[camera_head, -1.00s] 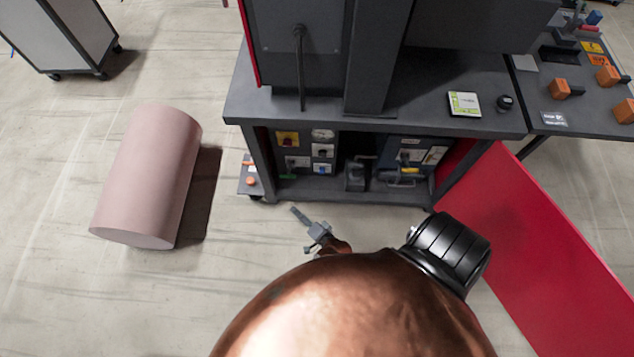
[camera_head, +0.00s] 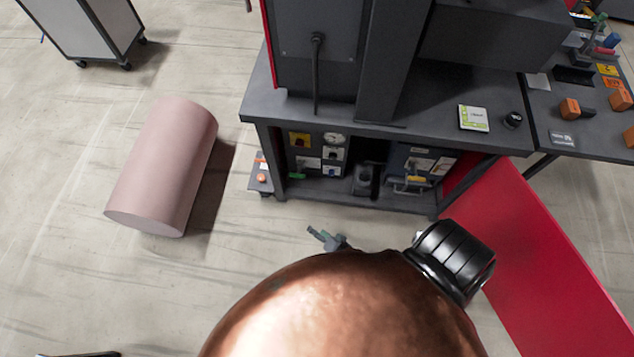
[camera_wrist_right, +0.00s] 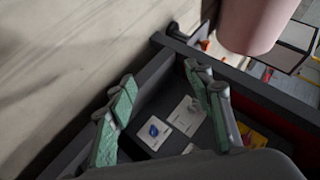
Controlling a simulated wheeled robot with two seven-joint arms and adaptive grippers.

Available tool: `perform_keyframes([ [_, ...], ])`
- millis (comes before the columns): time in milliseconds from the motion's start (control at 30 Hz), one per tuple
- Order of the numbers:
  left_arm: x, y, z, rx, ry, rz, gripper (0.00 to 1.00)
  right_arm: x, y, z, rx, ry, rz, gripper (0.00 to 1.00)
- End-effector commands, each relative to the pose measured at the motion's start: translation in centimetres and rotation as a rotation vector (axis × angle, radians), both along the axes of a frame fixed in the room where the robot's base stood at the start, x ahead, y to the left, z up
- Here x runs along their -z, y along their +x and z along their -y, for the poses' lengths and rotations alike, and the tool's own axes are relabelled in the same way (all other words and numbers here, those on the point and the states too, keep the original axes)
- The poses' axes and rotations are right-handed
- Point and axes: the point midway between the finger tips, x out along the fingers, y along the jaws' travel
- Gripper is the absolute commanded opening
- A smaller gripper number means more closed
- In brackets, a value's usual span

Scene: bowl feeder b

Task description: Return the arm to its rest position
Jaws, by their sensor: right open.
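My right gripper (camera_head: 326,238) shows small in the head view, just beyond my large copper-coloured arm link, which hides most of the arm behind it. It is over the floor in front of the dark workbench (camera_head: 400,133), apart from it. In the right wrist view the green-padded fingers of the right gripper (camera_wrist_right: 165,98) stand wide apart with nothing between them. My left gripper does not show.
A pink cylinder (camera_head: 163,165) lies on the floor at left. A grey wheeled cabinet (camera_head: 85,28) stands at the back left. A red panel (camera_head: 530,260) slants along the right.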

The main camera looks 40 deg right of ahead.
Motion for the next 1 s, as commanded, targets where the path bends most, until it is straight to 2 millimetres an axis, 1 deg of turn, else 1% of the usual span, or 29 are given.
perform_keyframes([
  [300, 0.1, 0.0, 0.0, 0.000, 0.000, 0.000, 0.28, 0.0, -0.2, 0.0, -0.003, -0.003, -0.003, 0.47],
  [367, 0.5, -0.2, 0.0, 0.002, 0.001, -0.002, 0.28, 0.1, -0.8, 0.0, -0.018, -0.017, -0.018, 0.47],
  [467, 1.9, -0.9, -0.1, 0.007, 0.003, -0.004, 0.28, 0.8, -3.3, 0.2, -0.080, -0.069, -0.078, 0.47],
  [567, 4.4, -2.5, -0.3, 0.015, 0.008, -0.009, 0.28, 1.8, -7.7, 0.4, -0.193, -0.156, -0.177, 0.47],
  [600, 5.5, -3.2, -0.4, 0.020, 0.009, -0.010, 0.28, 2.2, -9.9, 0.5, -0.248, -0.195, -0.225, 0.47],
  [667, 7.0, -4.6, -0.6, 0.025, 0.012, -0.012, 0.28, 2.8, -13.3, 0.7, -0.337, -0.253, -0.298, 0.47],
  [700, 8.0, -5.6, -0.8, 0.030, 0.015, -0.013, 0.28, 3.2, -15.7, 1.0, -0.397, -0.289, -0.348, 0.47],
  [767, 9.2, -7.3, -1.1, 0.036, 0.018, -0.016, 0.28, 3.6, -19.4, 1.4, -0.487, -0.340, -0.420, 0.47],
  [800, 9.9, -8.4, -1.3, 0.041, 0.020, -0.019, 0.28, 3.8, -21.9, 1.7, -0.550, -0.371, -0.468, 0.47],
  [867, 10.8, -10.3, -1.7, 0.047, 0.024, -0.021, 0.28, 3.9, -25.7, 2.3, -0.644, -0.416, -0.539, 0.47],
  [900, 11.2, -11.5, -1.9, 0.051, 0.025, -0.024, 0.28, 3.9, -28.1, 2.7, -0.704, -0.441, -0.583, 0.47],
  [967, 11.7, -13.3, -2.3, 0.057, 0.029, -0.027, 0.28, 3.7, -31.4, 3.3, -0.789, -0.473, -0.642, 0.47],
  [1000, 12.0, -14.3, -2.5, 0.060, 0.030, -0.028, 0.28, 3.6, -33.4, 3.6, -0.840, -0.490, -0.677, 0.47],
])
